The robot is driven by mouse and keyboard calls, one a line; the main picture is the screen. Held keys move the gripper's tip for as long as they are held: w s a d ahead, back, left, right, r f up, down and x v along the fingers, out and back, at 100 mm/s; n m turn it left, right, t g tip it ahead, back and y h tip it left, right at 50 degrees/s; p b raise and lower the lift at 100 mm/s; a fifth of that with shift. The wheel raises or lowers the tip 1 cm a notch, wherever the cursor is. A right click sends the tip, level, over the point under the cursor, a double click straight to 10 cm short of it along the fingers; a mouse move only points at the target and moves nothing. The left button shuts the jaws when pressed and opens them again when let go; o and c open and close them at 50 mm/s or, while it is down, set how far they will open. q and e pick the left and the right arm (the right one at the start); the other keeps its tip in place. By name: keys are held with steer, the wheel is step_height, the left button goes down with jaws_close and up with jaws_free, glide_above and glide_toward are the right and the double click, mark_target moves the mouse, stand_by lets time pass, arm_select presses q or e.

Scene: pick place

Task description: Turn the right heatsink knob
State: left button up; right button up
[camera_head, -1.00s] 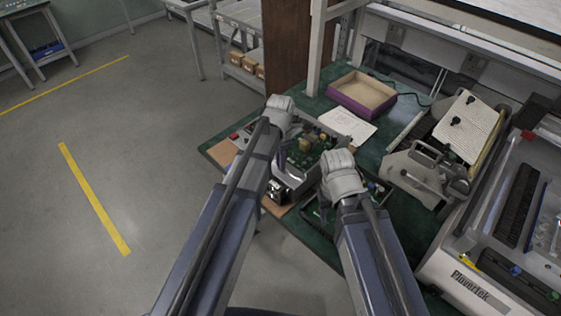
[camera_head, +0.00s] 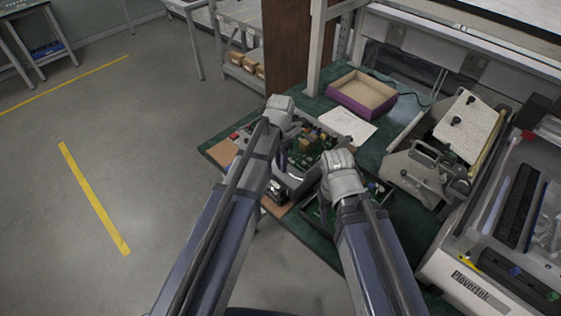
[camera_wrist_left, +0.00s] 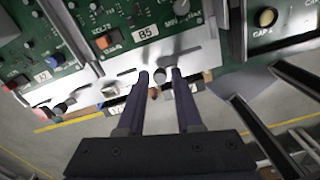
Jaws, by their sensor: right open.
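The electronics unit with green circuit boards and a pale metal front edge (camera_wrist_left: 185,50) fills the upper left wrist view. In the head view, the unit (camera_head: 302,152) is partly hidden behind my arms. My left gripper (camera_wrist_left: 160,74) is over the front edge, its two dark fingers apart. A small whitish round knob (camera_wrist_left: 159,77) shows between its fingertips; I cannot tell whether they touch it. A silvery piece (camera_wrist_left: 193,87) sits just right of the fingers. I cannot tell for certain which piece is the right heatsink knob. My right gripper (camera_head: 325,207) is open by the unit's right side.
A purple-sided open box (camera_head: 347,105) and white papers (camera_head: 348,126) lie behind the unit on the green table (camera_head: 302,225). A grey clamp fixture (camera_head: 420,172) and a white machine (camera_head: 462,285) stand to the right. Open floor lies to the left.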

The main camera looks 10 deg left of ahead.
arm_select(q)
steer(key=shift+o, duration=1.2)
step_height(320, 180, up, 8)
steer(key=p, duration=0.8)
steer(key=shift+f, duration=0.1)
